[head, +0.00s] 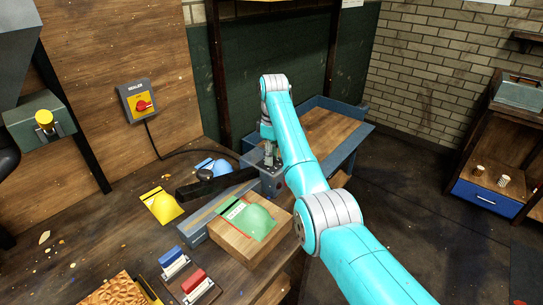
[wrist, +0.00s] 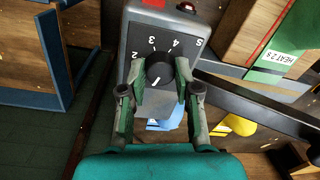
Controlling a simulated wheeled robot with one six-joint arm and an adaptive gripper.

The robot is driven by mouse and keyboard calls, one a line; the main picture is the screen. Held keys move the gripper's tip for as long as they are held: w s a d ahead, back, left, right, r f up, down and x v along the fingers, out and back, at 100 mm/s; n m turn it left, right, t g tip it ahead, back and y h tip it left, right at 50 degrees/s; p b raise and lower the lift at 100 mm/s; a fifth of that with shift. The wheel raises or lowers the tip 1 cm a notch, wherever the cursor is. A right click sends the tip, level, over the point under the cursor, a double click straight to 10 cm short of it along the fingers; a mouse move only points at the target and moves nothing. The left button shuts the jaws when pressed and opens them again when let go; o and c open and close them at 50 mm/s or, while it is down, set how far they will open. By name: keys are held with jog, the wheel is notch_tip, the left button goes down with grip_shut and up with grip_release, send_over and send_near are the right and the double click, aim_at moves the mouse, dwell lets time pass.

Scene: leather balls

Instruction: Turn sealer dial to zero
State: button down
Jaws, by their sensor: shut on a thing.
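The sealer (head: 267,186) is a grey machine on the bench, with a long black arm (head: 215,184). In the wrist view its grey dial panel (wrist: 150,20) carries the figures 2, 3, 4 and what looks like 5. The black round dial (wrist: 157,66) has a white mark on its lower part, away from those figures. Any zero or one is hidden behind my finger or cannot be made out. My gripper (wrist: 161,74) has one finger on each side of the dial and is shut on it. In the head view my gripper (head: 271,156) is at the sealer's end.
A wall switch box (head: 138,101) marked SEALER has a red knob on yellow. A wooden block (head: 232,252) with a green pouch stands in front of the sealer. Yellow (head: 161,205) and blue (head: 213,167) pouches lie nearby. A blue-edged table (head: 337,134) stands behind. Floor at right is clear.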

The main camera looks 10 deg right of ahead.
jog(key=shift+n, duration=1.6)
jog(key=c, duration=0.8)
grip_release()
